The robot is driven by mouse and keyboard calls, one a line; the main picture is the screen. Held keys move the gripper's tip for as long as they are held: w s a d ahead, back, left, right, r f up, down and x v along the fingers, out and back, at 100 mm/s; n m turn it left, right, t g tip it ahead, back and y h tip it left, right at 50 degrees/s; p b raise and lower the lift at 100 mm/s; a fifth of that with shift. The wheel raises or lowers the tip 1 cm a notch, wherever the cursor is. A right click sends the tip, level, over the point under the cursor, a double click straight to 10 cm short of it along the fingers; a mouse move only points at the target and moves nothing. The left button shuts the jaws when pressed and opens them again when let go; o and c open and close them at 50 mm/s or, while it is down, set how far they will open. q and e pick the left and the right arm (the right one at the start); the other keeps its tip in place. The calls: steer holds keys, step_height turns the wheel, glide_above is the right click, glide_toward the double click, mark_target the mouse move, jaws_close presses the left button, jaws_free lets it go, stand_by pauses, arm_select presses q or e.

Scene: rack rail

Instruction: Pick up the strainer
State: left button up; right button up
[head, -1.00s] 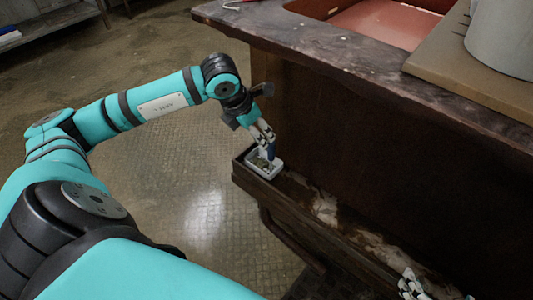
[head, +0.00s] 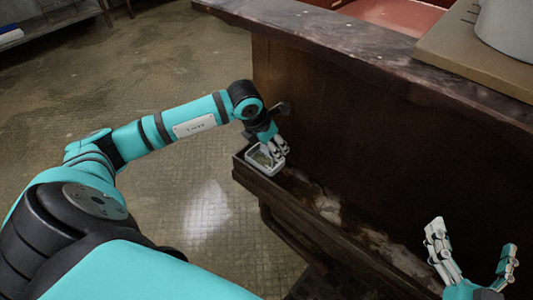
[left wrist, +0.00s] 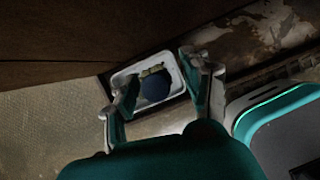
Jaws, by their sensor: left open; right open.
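A small white rectangular container (head: 252,162) sits at the far left end of the rack rail. In the left wrist view the container (left wrist: 170,64) holds a dark blue round thing (left wrist: 155,88) and something yellowish. The blue thing may be the strainer; I cannot tell for sure. My left gripper (head: 278,150) is just above the container, and in the left wrist view its open fingers (left wrist: 157,74) stand to either side of the blue thing, with nothing clearly between them. My right gripper (head: 474,240) is open and empty at the lower right.
The dark wooden rail (head: 305,199), with pale worn patches, runs along the brown cabinet side (head: 370,140). The countertop edge (head: 330,47) overhangs above, with a board (head: 475,45) and grey pot (head: 508,30) at upper right. Open tiled floor (head: 190,75) lies left.

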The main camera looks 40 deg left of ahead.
arm_select(q)
jaws_close()
stand_by(0.3)
steer(key=shift+r, duration=0.1)
steer(key=shift+r, duration=0.15)
step_height(320, 180, up, 3)
steer(key=shift+p, duration=0.7)
steer(key=s+d+r+p, duration=0.1)
steer(key=s+r, duration=0.1)
steer(key=s, duration=0.6)
steer(key=s+r+p, duration=0.1)
steer(key=s+r, duration=0.1)
steer(key=s, duration=0.5)
steer(key=shift+s+d+r, duration=0.3)
steer(key=shift+s+d, duration=0.05)
steer(key=shift+s, duration=0.05)
arm_select(e)
steer(key=s+d+f+g+h, duration=0.1)
steer(key=s+d+f+g, duration=0.1)
steer(key=f, duration=0.4)
steer(key=s+d+f+g+h, duration=0.2)
steer(key=s+f+g, duration=0.3)
steer(key=f+g, duration=0.2)
steer(key=shift+f+m, duration=0.15)
steer(key=shift+m, duration=0.15)
